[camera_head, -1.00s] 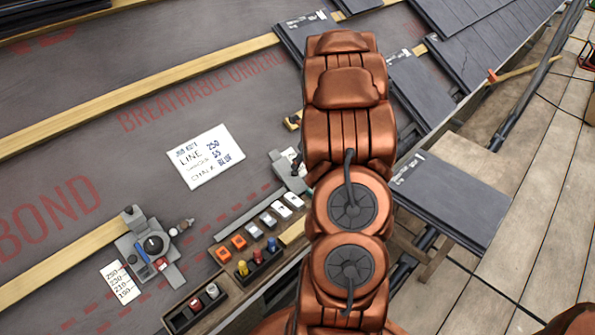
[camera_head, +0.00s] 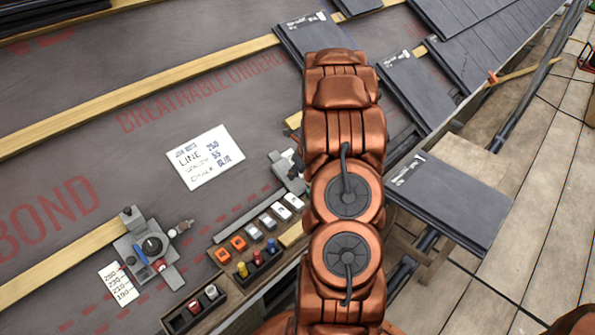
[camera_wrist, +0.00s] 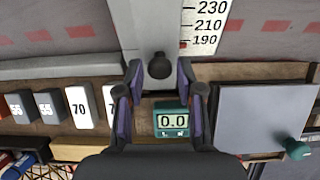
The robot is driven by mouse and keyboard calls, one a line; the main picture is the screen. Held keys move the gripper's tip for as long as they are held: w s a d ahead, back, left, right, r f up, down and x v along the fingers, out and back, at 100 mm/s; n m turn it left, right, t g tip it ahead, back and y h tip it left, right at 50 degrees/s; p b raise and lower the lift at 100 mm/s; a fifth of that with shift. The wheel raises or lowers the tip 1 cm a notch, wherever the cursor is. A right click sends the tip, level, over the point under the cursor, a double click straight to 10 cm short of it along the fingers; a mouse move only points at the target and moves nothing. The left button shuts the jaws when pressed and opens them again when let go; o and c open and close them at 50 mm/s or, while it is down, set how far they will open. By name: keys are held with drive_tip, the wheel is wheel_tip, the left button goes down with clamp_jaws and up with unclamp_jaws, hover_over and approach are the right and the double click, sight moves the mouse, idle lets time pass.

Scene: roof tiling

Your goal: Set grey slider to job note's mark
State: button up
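The job note (camera_head: 205,157) lies on the underlay in the head view; its top line reads LINE 250, and the last reads CHALK BLUE. In the wrist view a grey slider piece (camera_wrist: 143,22) with a dark round knob (camera_wrist: 159,65) stands beside a white scale (camera_wrist: 205,25) showing 230, 210 and 190. A small red mark sits near 190. The grey piece also shows partly in the head view (camera_head: 285,170), beside my arm. My gripper (camera_wrist: 160,93) is open, its fingers apart on either side below the knob; it is hidden in the head view.
A teal display (camera_wrist: 172,121) reading 0.0 lies between my fingers in the picture. Numbered blocks (camera_wrist: 80,107) are on the left, a grey plate (camera_wrist: 265,118) on the right. Another device with a dial (camera_head: 152,245) and scale (camera_head: 118,284) stands at lower left.

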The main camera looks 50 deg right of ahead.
clamp_jaws()
idle(0.3)
